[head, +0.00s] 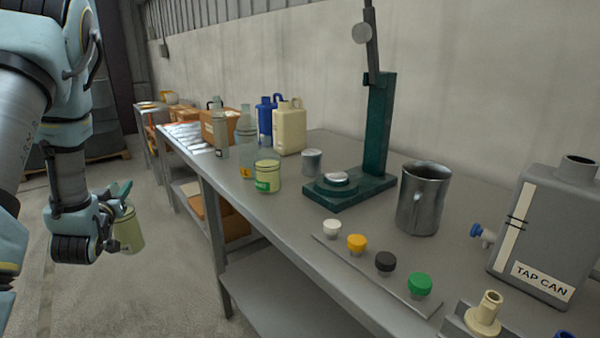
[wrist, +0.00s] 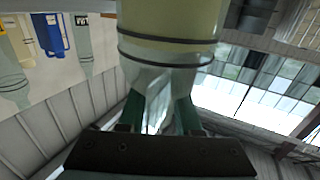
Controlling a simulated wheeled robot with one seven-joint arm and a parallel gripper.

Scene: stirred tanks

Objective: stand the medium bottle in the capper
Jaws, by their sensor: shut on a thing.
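My gripper (head: 121,205) is at the left of the head view, off the bench and over the floor side. It is shut on a pale yellow-green bottle (head: 130,234), which I take for the medium bottle; no label shows on it. The bottle looks slightly tilted. In the wrist view the green fingers (wrist: 162,113) hold the clear narrower part of the bottle (wrist: 172,22), by dark rings. The capper (head: 378,130) is a dark green press on the bench, with a lever on top and a round metal seat (head: 337,181) on its base. No bottle stands on that seat.
On the bench (head: 300,228), a jar with a green label (head: 267,177), a tall bottle (head: 247,130) and a grey metal cup (head: 312,162) stand left of the capper. A steel mug (head: 422,200), several coloured caps (head: 357,243) and a tap can (head: 548,235) are right or in front.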

